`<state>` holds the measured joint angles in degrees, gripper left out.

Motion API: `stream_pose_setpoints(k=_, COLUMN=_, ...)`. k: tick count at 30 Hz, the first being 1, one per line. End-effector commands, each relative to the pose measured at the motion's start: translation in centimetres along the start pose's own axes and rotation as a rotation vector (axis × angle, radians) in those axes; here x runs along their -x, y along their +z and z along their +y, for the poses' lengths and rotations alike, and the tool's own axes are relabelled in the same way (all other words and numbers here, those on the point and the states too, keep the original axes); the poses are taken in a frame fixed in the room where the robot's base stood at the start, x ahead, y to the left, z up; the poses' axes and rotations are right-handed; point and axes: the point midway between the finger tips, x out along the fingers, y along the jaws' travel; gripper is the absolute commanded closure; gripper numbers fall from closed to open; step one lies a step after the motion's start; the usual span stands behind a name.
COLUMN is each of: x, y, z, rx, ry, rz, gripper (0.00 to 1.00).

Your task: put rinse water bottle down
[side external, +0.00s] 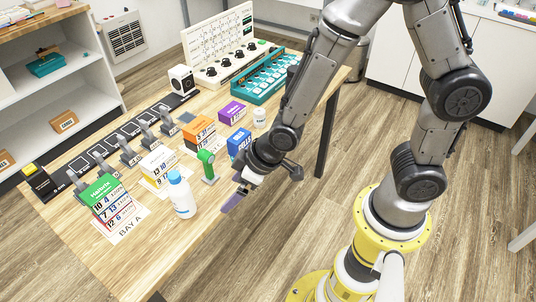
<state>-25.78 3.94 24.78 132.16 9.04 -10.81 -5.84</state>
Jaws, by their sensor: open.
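A white bottle with a light blue cap, likely the rinse water bottle (182,198), stands upright on the wooden table (150,262) near its front edge. My gripper (232,203) is to the right of the bottle, apart from it, by the table's front edge. It is open. A purple piece shows at its fingers; I cannot tell whether it is part of the fingers or a thing behind them.
A green-headed tool (207,165) stands right of the bottle. A green box (103,197), white box (158,162), orange box (199,133), blue box (238,143) and purple box (231,113) stand around. A teal rack (262,78) is at the back. Bare table lies front left.

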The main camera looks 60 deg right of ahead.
Motion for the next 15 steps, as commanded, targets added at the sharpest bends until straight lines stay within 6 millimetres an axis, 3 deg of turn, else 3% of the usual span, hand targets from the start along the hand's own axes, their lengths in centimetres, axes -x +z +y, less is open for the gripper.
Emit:
stream_pose_setpoints(k=4, x=1.0, y=-0.4, z=0.5, rx=-0.013, ry=0.002, rz=0.005, gripper=0.02)
stream_pose_setpoints(k=7, x=3.6, y=-1.2, z=1.6, rx=-0.048, ry=0.008, rz=0.011, gripper=0.02)
stream_pose_setpoints(k=11, x=9.4, y=-1.6, z=4.0, rx=-0.113, ry=0.028, rz=0.015, gripper=0.02)
stream_pose_setpoints(k=15, x=16.3, y=0.1, z=6.4, rx=-0.189, ry=0.070, rz=0.011, gripper=0.02)
